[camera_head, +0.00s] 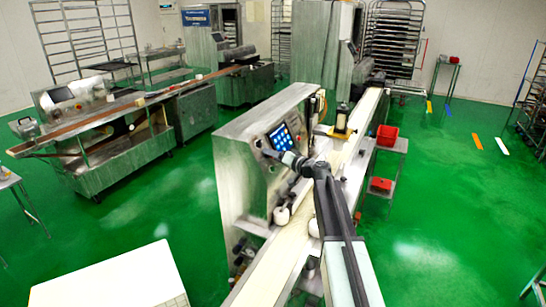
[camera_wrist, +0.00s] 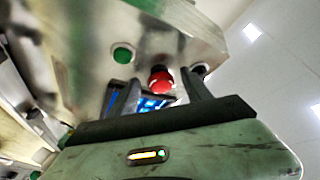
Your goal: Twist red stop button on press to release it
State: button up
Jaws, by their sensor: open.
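The red stop button (camera_wrist: 161,80) shows in the wrist view on the metal panel of the press (camera_wrist: 75,30). My gripper (camera_wrist: 162,86) is open, with one dark finger on each side of the button in that view. I cannot tell whether the fingers touch it. In the head view my gripper (camera_head: 277,154) is at the front panel of the press (camera_head: 236,165), just below the blue touchscreen (camera_head: 282,136). The red button cannot be made out there.
A green button (camera_wrist: 123,54) sits left of the red one, and a dark round part (camera_wrist: 200,69) is to its right. A pale conveyor belt (camera_head: 272,270) runs beside the press. Red bins (camera_head: 387,135) stand to the right. Green floor is open at the right.

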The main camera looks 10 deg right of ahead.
jog(key=p+v, duration=0.1)
jog(key=v, duration=0.6)
jog(key=shift+s+d, duration=0.2)
jog(key=shift+s, duration=0.1)
jog(key=shift+a+r, duration=0.1)
jog(key=shift+r, duration=0.05)
jog(key=s+a+f+n+g, duration=0.2)
jog(key=s+a+f+g, duration=0.15)
jog(key=s+a, duration=0.35)
jog(key=s+a+f+n+g, duration=0.3)
jog(key=s+a+f, duration=0.2)
jog(key=a, duration=0.4)
jog(key=s+d+f+m+g+h, duration=0.1)
jog(key=s+d+f+g+h, duration=0.2)
jog(key=s, duration=0.7)
jog(key=s+d+f+m+g+h, duration=0.1)
jog(key=s+d+f+g+h, duration=0.3)
jog(key=s, duration=0.7)
jog(key=d+f+h, duration=0.2)
jog(key=d+f, duration=0.2)
jog(key=f, duration=0.1)
jog(key=shift+s+m, duration=0.2)
jog(key=shift+m, duration=0.2)
